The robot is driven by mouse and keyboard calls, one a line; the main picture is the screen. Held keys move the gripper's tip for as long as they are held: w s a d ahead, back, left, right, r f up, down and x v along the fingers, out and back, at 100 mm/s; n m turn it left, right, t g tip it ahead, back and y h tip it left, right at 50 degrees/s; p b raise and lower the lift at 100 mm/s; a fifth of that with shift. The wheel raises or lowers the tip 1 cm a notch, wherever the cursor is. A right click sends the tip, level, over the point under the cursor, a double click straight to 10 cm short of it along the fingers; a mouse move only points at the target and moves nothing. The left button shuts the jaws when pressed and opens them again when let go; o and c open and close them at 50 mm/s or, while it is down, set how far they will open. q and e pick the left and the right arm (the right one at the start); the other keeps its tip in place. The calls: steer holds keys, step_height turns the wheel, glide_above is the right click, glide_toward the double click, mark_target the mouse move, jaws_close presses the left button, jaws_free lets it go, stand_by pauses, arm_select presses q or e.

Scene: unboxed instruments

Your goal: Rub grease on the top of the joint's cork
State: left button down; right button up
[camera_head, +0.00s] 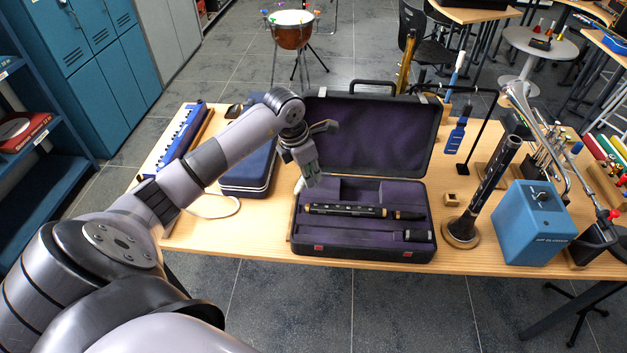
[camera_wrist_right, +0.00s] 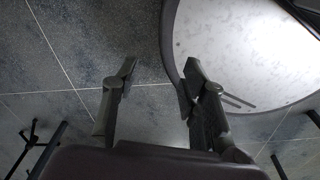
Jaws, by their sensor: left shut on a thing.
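An open black case (camera_head: 362,251) with purple lining lies on the wooden table. A black joint (camera_head: 345,210) with silver keys lies across its lower half; the end towards the right looks darker, and I cannot make out its cork clearly. My left gripper (camera_head: 308,183) is over the case's left part, pointing down, up and left of the joint and apart from it. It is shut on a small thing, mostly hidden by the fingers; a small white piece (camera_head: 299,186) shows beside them. My right gripper (camera_wrist_right: 158,85) is open and empty in the right wrist view, over the floor.
A dark rod (camera_head: 365,232) lies in the case's front slot. A blue box (camera_head: 535,222) and an upright black instrument on a stand (camera_head: 490,190) are to the right. A closed blue case (camera_head: 250,172) is to the left. A round white surface (camera_wrist_right: 250,50) is near my right gripper.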

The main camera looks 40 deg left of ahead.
arm_select(q)
steer(key=shift+w+p+v, duration=0.15)
steer(key=shift+p+v, duration=0.1)
steer(key=shift+v, duration=0.35)
steer(key=shift+w+p+v, duration=0.15)
steer(key=shift+p+v, duration=0.1)
steer(key=shift+v, duration=0.4)
steer(key=shift+d+r, duration=0.15)
steer(key=shift+r, duration=0.2)
steer(key=shift+f, duration=0.1)
arm_select(e)
steer(key=shift+s+d+r, duration=0.1)
steer(key=shift+r, duration=0.7)
